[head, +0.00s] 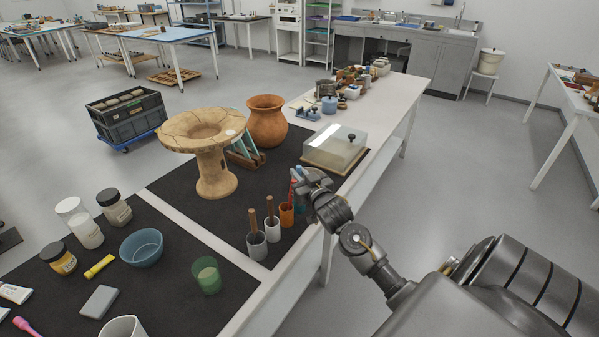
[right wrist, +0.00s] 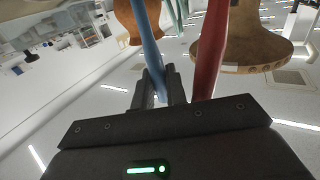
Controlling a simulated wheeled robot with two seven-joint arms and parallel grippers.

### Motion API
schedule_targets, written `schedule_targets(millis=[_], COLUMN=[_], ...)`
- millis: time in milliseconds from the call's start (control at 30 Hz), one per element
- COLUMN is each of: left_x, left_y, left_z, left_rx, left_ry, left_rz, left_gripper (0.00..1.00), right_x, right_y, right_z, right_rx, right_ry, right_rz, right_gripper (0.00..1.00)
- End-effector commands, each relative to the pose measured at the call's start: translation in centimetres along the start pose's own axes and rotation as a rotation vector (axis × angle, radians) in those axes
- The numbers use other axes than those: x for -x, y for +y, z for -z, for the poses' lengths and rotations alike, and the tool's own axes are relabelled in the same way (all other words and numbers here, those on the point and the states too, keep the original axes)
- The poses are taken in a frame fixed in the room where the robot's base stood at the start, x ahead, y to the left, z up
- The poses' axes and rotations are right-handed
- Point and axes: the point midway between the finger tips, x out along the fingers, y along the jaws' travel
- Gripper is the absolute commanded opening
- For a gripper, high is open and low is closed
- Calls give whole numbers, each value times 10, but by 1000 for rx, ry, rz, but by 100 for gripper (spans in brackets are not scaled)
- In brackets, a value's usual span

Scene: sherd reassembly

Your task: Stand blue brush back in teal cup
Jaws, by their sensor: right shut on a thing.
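My right gripper (head: 308,183) is at the right edge of the dark mat, above the far end of a row of small cups. In the right wrist view it (right wrist: 158,88) is shut on the blue brush (right wrist: 150,45), whose shaft rises between the fingers. A red brush (right wrist: 210,48) stands close beside it, outside the fingers; it also shows in the head view (head: 291,191). A small blue-teal patch (head: 300,204) shows below the gripper, past the orange cup; it may be the teal cup, mostly hidden. The brush's lower end is hidden. My left gripper is not in view.
An orange cup (head: 287,215), a white cup (head: 272,230) and a grey cup (head: 257,246) stand in a row, the last two with wooden-handled tools. A clear-lidded box (head: 334,148) lies behind the gripper. A broken stand (head: 214,170) and a green cup (head: 206,276) are left.

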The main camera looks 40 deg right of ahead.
Motion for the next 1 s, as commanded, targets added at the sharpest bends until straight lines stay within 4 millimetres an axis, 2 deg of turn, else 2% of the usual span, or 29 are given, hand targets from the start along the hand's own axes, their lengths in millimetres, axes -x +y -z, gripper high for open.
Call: schedule_targets(millis=[100, 367, 400, 600, 867, 1000], left_x=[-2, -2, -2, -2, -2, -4], left_y=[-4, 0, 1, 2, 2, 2], left_z=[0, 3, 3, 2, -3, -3], left_rx=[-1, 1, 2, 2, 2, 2], left_ry=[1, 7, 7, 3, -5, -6], left_rz=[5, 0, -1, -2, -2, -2], left_gripper=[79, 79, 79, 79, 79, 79], right_x=[0, 0, 0, 0, 1, 13], right_y=[0, 0, 0, 0, 0, 0], right_z=[-5, -5, -5, -5, -5, -6], right_rx=[0, 0, 0, 0, 0, 0], right_ry=[0, 0, 0, 0, -1, -1], right_rz=[0, 0, 0, 0, 0, 0], right_gripper=[0, 0, 15, 39, 39, 39])
